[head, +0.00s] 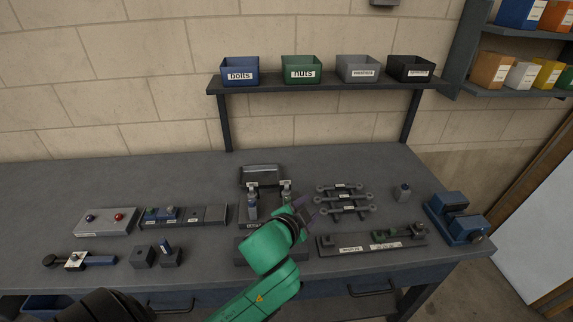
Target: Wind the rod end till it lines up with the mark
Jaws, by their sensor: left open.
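Several grey rods with ring-shaped ends (345,197) lie across a small labelled rack on the bench, right of the middle. My left gripper (306,207) is at the left ends of these rods, at the end of my green arm; I cannot tell whether it touches them. It is open and I see nothing held in it. Left of it stands a dark fixture (261,172) with small upright parts, partly hidden by my arm. The mark is too small to make out. My right gripper is not in view.
A long labelled block (345,250) lies in front of the rack. A blue vise (457,218) stands at the right edge. A button box (106,221) and small tools are on the left.

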